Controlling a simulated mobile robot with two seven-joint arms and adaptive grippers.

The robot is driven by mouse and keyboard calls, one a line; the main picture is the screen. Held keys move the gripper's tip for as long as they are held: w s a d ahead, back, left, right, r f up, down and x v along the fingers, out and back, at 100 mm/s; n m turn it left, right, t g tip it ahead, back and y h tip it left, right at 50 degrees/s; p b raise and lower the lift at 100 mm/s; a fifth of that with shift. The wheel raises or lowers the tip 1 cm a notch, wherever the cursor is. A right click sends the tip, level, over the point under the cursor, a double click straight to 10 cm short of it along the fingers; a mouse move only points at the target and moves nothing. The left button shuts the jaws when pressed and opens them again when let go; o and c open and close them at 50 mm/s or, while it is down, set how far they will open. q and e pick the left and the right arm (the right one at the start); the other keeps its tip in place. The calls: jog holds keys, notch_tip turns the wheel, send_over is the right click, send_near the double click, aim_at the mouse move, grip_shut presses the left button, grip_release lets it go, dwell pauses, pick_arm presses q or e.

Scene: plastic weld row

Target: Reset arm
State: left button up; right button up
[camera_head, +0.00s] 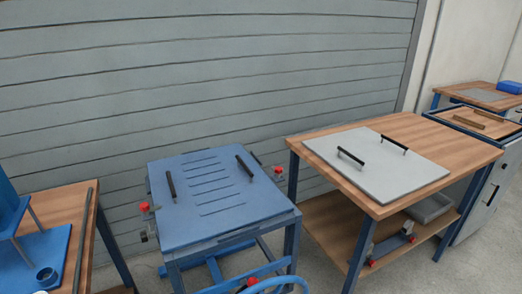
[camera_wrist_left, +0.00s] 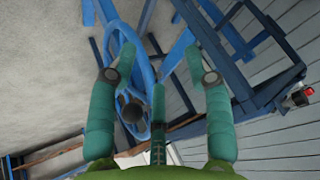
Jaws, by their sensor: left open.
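No object is between the fingertips. Behind them are blue frame bars (camera_wrist_left: 245,70) and a curved blue part (camera_wrist_left: 122,45), apart from the fingers as far as I can tell. Neither gripper shows in the head view, and my right gripper is in no frame.
A blue stand (camera_head: 270,228) carries a slotted blue plate (camera_head: 215,187) with two black handles and red-knobbed clamps around it. A wooden table (camera_head: 440,138) at right holds a grey plate (camera_head: 375,170) with two black handles. Another wooden table (camera_head: 60,205) stands left.

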pick_arm(q)
jog(key=s+f+n+g, duration=0.2)
jog(key=s+f+g, duration=0.2)
jog(key=s, duration=0.5)
jog(key=s+f+g+p, duration=0.1)
jog(key=s+f+p, duration=0.1)
jog(key=f, duration=0.9)
jog(key=s+f+p, duration=0.2)
jog(key=s+f, duration=0.1)
jog(key=f, duration=0.8)
jog(key=s+a+f+p, duration=0.1)
jog(key=s+f, duration=0.2)
jog(key=s, duration=0.3)
jog(key=s+a+f+g+p, duration=0.1)
jog(key=s+a+f, duration=0.1)
jog(key=s+f, duration=0.2)
jog(key=s, duration=0.3)
jog(key=shift+f+m+p, duration=0.25)
jog(key=shift+m+p, duration=0.1)
jog(key=shift+m, duration=0.05)
jog(key=shift+s, duration=0.1)
